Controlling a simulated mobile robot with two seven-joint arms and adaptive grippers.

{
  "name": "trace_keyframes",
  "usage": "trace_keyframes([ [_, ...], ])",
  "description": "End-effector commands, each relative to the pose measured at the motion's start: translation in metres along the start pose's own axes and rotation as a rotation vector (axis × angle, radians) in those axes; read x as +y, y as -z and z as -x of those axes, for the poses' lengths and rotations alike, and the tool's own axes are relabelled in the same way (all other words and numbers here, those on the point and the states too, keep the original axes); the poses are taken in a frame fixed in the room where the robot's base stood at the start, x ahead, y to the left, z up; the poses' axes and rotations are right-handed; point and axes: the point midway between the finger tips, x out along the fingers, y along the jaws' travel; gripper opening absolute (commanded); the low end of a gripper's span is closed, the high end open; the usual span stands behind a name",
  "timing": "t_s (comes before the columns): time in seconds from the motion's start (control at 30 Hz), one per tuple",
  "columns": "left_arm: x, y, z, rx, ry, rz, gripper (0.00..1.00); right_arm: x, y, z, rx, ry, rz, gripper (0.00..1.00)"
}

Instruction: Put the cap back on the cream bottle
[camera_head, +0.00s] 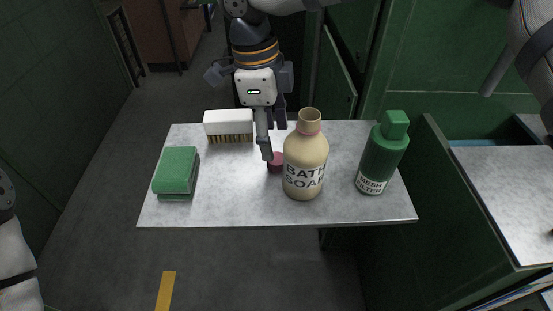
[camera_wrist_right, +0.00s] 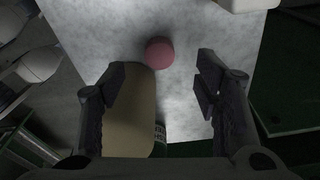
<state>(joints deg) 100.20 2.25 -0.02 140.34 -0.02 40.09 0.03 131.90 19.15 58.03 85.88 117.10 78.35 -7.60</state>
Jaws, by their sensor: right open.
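The cream bottle (camera_head: 304,168), labelled "BATH SOAP", stands upright on the small table with its narrow neck bare on top. It also shows in the wrist view (camera_wrist_right: 132,118), partly behind the left finger. A dark red round cap (camera_head: 274,164) lies on the table just left of the bottle, partly hidden by a finger and the bottle. In the wrist view the cap (camera_wrist_right: 159,53) is fully visible, ahead of and between the fingers. My right gripper (camera_head: 273,140) is open and empty above the table, beside the bottle. My left gripper is out of view.
A white brush (camera_head: 228,122) lies at the back of the marble tabletop (camera_head: 230,196). A green folded cloth or sponge (camera_head: 175,171) lies at the left. A green bottle with a cap (camera_head: 383,153) stands at the right. The front left tabletop is clear.

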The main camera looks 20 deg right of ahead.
Motion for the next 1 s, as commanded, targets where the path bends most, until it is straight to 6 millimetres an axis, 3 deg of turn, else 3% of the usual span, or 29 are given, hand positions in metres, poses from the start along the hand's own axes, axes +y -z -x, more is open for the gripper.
trace_keyframes([
  [0.37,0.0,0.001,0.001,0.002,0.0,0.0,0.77,0.0,0.001,-0.006,0.0,0.0,-0.001,0.57],
  [0.6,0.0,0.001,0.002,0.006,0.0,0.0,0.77,0.001,0.003,-0.045,0.001,-0.001,-0.001,0.57],
  [0.7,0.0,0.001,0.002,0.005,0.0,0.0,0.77,0.001,0.003,-0.053,-0.001,0.001,-0.001,0.57],
  [1.0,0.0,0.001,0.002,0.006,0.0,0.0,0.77,0.001,0.003,-0.054,-0.001,0.002,-0.001,0.57],
])
